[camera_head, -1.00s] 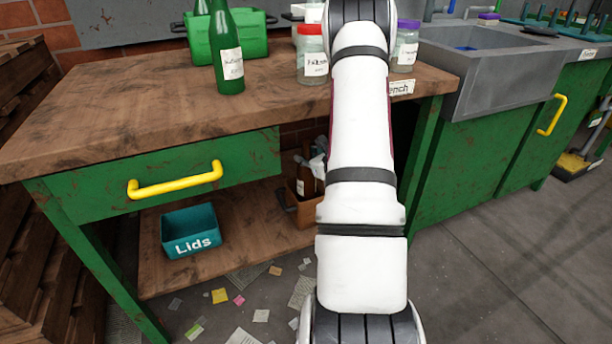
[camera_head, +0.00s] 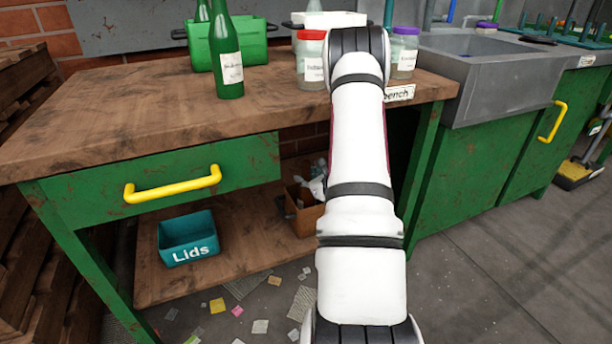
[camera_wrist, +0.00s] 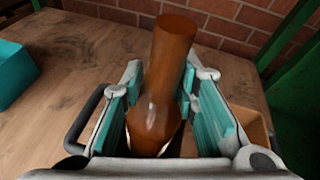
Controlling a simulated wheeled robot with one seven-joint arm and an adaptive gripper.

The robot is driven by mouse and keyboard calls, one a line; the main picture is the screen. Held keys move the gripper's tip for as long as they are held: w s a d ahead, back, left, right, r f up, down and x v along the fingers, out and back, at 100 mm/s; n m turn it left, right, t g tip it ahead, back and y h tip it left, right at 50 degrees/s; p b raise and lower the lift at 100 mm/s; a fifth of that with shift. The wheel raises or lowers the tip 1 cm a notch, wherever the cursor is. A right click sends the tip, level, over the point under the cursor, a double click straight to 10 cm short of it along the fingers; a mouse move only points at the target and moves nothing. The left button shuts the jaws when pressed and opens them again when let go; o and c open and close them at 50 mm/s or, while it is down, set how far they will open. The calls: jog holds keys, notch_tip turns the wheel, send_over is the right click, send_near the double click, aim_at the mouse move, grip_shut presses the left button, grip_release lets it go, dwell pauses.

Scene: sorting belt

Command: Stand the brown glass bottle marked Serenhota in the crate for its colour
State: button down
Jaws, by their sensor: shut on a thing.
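A brown glass bottle (camera_wrist: 170,60) stands between the teal finger pads of my gripper (camera_wrist: 168,88) in the wrist view. My gripper is shut on it. The bottle's neck points up the picture; its lower part is hidden by the gripper, and no label text can be read. A brown crate (camera_head: 303,218) with a dark side handle sits on the lower shelf under the bench, partly behind my arm. Its edge (camera_wrist: 254,128) shows beside my gripper in the wrist view. In the head view my gripper and the bottle are hidden.
A teal Lids bin (camera_head: 188,240) stands left on the lower shelf. On the bench (camera_head: 130,100) are a green bottle (camera_head: 227,60), a green crate (camera_head: 258,48), a white crate (camera_head: 345,18), a red-lidded jar (camera_head: 311,62) and a purple-lidded jar (camera_head: 404,52). Paper scraps litter the floor.

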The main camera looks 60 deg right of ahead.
jog(key=c, duration=1.2)
grip_release()
jog(key=shift+f, duration=0.1)
jog(key=shift+c, duration=0.2)
jog(key=shift+r, duration=0.35)
jog(key=p+v, duration=0.3)
jog(key=v, duration=0.9)
jog(key=shift+r+p, duration=0.25)
jog(key=shift+p, duration=0.05)
